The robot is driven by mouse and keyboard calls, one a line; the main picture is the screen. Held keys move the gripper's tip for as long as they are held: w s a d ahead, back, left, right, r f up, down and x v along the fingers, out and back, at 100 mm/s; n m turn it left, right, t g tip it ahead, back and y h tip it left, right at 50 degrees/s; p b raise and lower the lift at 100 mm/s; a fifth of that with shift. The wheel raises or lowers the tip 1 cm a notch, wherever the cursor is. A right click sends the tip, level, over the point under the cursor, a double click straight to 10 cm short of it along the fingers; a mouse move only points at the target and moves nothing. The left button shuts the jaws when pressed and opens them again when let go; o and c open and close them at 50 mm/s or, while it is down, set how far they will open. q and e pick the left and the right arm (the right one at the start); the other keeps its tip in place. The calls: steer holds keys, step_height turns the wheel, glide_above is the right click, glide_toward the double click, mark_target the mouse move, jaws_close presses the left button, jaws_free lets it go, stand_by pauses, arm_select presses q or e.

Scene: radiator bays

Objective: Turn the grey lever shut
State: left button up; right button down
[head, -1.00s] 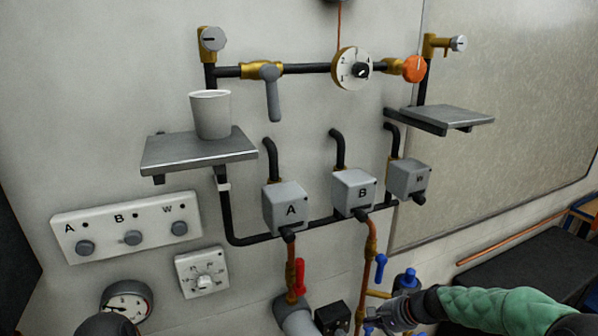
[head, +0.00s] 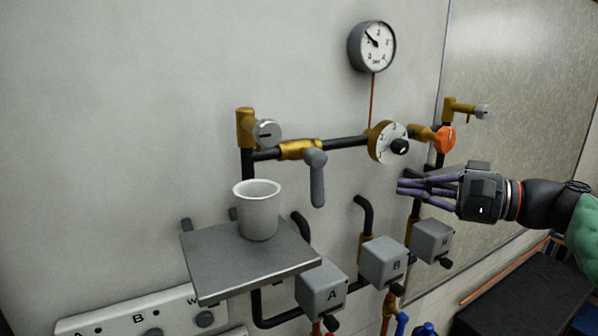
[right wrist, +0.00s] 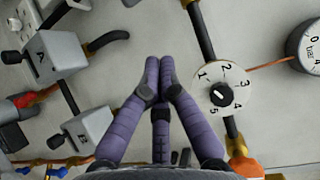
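The grey lever (head: 317,178) hangs straight down from a brass valve (head: 300,149) on the dark horizontal pipe, across that pipe's line. My right gripper (head: 400,186) has purple fingers and points left, to the right of the lever and apart from it. Its fingertips (right wrist: 160,64) come together in the right wrist view with nothing visible between them. I cannot make out the lever in that view. My left gripper is not in view.
A white cup (head: 257,212) stands on a grey shelf (head: 235,272) below left of the lever. A numbered dial (head: 387,142) and an orange knob (head: 445,139) sit right along the pipe. Grey boxes (head: 383,262) are below. A gauge (head: 372,46) is above.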

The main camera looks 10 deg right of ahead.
mark_target(317, 180)
arm_select(q)
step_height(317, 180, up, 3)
steer(key=p, duration=0.3)
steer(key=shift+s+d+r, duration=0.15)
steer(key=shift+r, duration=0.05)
arm_select(e)
steer(key=w+a, duration=0.4)
steer(key=a, duration=0.7)
steer(key=shift+w+f, duration=0.2)
steer(key=shift+d, duration=0.1)
